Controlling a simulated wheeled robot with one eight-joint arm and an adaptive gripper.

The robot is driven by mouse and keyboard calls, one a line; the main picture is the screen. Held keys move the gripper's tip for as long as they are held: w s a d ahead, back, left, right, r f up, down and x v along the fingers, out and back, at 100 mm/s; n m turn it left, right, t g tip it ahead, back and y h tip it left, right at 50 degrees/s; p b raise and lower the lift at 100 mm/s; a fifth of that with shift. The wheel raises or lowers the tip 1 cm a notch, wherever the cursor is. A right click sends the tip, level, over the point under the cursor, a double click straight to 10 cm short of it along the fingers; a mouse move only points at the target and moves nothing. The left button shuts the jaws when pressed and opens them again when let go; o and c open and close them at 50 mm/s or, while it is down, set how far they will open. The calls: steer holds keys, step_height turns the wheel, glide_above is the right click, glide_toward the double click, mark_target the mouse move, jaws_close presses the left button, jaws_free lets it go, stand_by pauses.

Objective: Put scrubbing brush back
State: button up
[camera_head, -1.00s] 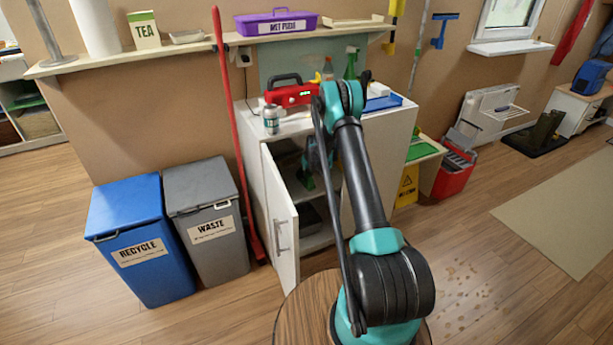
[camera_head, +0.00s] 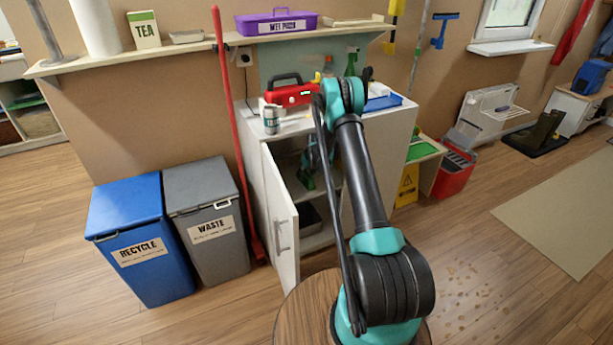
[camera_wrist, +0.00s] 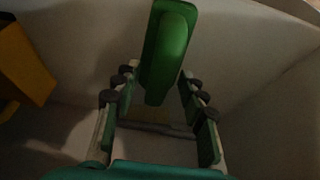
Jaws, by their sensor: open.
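A green object, seemingly the scrubbing brush (camera_wrist: 166,52), shows in the wrist view between the tips of my gripper (camera_wrist: 157,88). My gripper is open, with a gap on each side of the green object, and I see no finger closed on it. In the head view my arm reaches over the white cabinet (camera_head: 380,165), and my gripper (camera_head: 309,170) is inside its open front. The arm and the dimness hide much of the interior there, and I cannot tell what the green object rests on.
The cabinet door (camera_head: 282,225) stands open at the left of the opening. A red toolbox (camera_head: 291,95), a can (camera_head: 271,120) and a blue tray (camera_head: 383,103) are on the cabinet top. A yellow object (camera_wrist: 22,65) is at the wrist view's left. Bins stand left of the cabinet.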

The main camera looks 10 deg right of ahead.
steer(key=s+d, duration=0.3)
steer(key=s, duration=0.8)
steer(key=s+r+m, duration=0.1)
steer(key=s+r, duration=0.8)
steer(key=r, duration=0.3)
steer(key=s+r+m, duration=0.1)
steer(key=s+r, duration=0.8)
steer(key=r, duration=0.2)
steer(key=s+r, duration=0.1)
steer(key=s, duration=1.1)
steer(key=s+r+m+h, duration=0.1)
steer(key=s+r, duration=0.1)
steer(key=s, duration=1.1)
steer(key=shift+s+d+r+m, duration=0.15)
steer(key=shift+d+r+m, duration=0.1)
steer(key=shift+m, duration=0.05)
steer(key=shift+a, duration=0.1)
